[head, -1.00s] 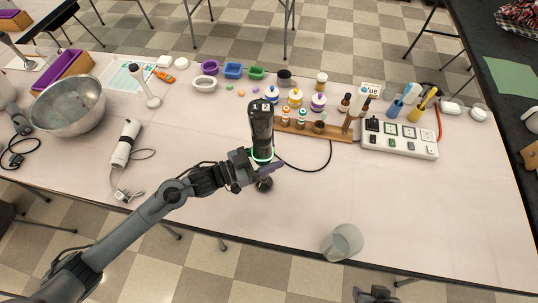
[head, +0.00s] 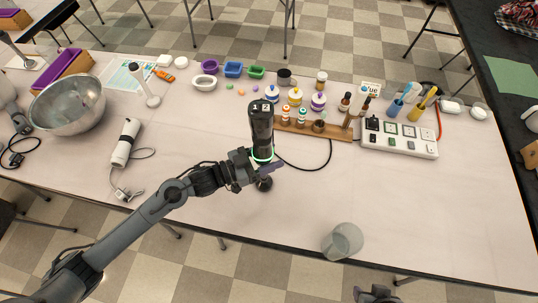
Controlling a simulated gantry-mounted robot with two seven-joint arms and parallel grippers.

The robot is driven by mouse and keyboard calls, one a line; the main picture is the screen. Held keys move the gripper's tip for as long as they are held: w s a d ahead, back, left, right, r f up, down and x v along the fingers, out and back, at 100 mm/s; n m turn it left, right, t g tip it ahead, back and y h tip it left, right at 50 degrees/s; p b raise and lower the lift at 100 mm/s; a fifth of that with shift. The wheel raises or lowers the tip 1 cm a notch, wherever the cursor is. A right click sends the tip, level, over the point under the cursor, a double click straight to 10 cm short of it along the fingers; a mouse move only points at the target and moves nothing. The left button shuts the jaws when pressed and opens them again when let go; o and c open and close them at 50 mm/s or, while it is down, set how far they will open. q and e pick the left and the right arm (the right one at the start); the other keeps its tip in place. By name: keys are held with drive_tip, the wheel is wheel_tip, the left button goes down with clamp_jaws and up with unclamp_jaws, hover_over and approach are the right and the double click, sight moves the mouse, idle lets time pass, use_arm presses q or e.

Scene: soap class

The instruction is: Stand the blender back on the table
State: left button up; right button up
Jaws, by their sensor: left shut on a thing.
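The black hand blender (head: 261,128) is upright near the middle of the table (head: 420,205), with "1" and "2" marked on its top. Its dark foot (head: 264,184) shows below my gripper, at the table surface; I cannot tell whether it touches. My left gripper (head: 262,160) is shut around the blender's body, just above a thin green ring. A black cord runs from behind it to the right. Part of my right gripper (head: 375,296) shows at the bottom edge; its fingers are not clear.
A wooden rack (head: 335,132) with bottles and a white power strip (head: 400,138) stand behind to the right. A white hand blender (head: 125,142) lies left. A steel bowl (head: 68,105) is further left. The table's front right is clear.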

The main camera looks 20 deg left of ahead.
use_arm(q)
drive_tip(key=shift+r, duration=0.15)
drive_tip(key=o, duration=1.5)
drive_tip(key=shift+c, duration=0.2)
drive_tip(key=shift+o, duration=1.3)
drive_tip(key=shift+f, duration=0.2)
drive_tip(key=shift+a, duration=0.1)
